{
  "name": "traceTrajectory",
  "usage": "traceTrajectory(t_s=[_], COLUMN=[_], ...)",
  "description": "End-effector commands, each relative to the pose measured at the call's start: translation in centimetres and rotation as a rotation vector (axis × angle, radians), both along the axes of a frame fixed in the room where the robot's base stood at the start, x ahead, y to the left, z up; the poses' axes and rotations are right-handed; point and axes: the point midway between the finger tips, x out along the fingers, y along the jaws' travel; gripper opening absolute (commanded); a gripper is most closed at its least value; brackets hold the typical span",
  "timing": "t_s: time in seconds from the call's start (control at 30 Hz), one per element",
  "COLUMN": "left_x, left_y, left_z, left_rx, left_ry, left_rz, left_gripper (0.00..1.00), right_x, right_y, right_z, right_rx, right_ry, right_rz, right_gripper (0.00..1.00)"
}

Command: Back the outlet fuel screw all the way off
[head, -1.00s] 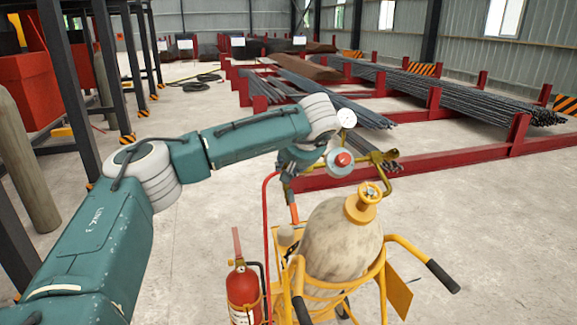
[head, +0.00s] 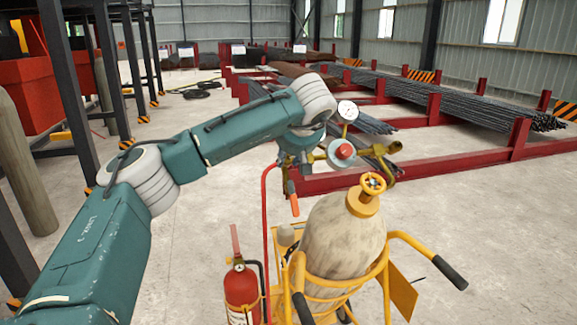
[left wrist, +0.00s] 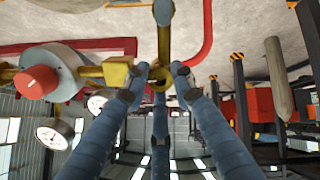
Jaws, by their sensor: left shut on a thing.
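The regulator (head: 340,153) has a red knob and a white-faced gauge (head: 347,110), and shows above the yellow cylinder valve (head: 370,190) in the head view. In the left wrist view the regulator (left wrist: 62,72) is at left, with a brass fitting (left wrist: 117,71) reaching toward my fingers. My left gripper (left wrist: 158,78) is shut around a small brass part at this outlet side, most likely the outlet fuel screw; the fingers hide most of it. My left gripper also shows at the regulator's left in the head view (head: 300,152). My right gripper is not in view.
A pale gas cylinder (head: 340,235) stands in a yellow cart (head: 400,245) with black handles. A fire extinguisher (head: 241,288) is at its left, and a red hose (head: 264,215) runs down there. Rebar racks (head: 440,165) lie behind; the floor at right is clear.

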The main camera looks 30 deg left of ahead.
Motion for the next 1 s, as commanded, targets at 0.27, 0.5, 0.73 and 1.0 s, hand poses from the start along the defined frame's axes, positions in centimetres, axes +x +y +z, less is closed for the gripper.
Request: traceTrajectory(t_s=[0.27, 0.5, 0.73, 1.0], left_x=[0.0, -0.1, -0.1, -0.2], left_y=[0.2, 0.2, 0.2, 0.1], left_z=[0.0, 0.0, -0.1, -0.2], left_rx=[-0.130, -0.243, -0.351, -0.480], left_ry=[-0.165, -0.298, -0.425, -0.572], left_rz=[0.172, 0.318, 0.459, 0.623], left_gripper=[0.00, 0.00, 0.00, 0.00], right_x=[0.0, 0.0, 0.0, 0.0], right_y=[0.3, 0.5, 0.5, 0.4], right_z=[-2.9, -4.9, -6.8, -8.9], right_rx=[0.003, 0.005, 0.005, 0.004], right_ry=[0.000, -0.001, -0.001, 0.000], right_rz=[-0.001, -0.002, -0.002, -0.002], right_gripper=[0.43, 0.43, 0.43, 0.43])
